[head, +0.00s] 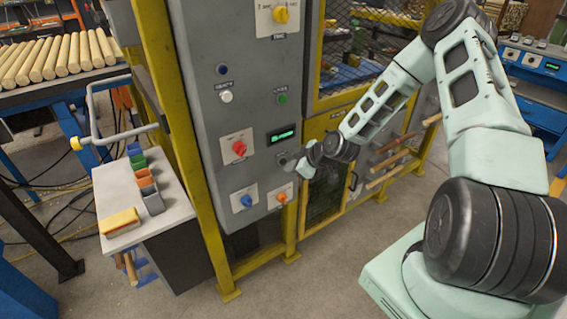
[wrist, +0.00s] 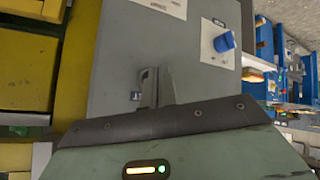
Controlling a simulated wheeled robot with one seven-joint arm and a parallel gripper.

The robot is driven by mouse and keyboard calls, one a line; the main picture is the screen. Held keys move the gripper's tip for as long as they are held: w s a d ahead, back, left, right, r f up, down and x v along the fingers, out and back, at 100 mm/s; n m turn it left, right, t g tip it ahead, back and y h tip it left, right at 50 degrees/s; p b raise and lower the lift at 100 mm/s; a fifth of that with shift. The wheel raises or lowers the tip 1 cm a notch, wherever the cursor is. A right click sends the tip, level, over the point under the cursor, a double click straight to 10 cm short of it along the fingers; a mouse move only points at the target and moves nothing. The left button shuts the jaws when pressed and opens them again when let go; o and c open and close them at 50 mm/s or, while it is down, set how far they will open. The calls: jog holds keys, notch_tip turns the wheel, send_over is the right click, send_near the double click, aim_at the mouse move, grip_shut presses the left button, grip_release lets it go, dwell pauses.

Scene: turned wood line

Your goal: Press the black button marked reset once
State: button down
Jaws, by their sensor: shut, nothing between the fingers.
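The grey control panel (head: 205,45) stands in a yellow frame. I do not clearly see a black button marked reset. A dark round button (head: 222,69) sits at the panel's upper left; its label is too small to read. My gripper (head: 288,164) is shut and empty at the panel's lower right, below the green display (head: 281,135). In the wrist view my shut fingers (wrist: 157,75) point at the grey panel face, beside a small dark label (wrist: 136,96). They hide part of the panel there. I cannot tell whether they touch it.
Near my gripper are a red knob (head: 239,148), a blue knob (head: 246,200) and an orange knob (head: 282,197). A white button (head: 226,97) and a green button (head: 282,99) sit higher. A side table (head: 175,215) with small bins stands left. Wooden rods stick out at right.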

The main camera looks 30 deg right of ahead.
jog(key=shift+w, duration=0.1)
dwell(0.5)
jog(key=shift+w, duration=0.3)
jog(key=shift+w, duration=0.4)
dwell(0.8)
jog(key=shift+s, duration=0.8)
jog(key=shift+s, duration=0.1)
jog(key=shift+s+d, duration=0.1)
jog(key=shift+s, duration=2.3)
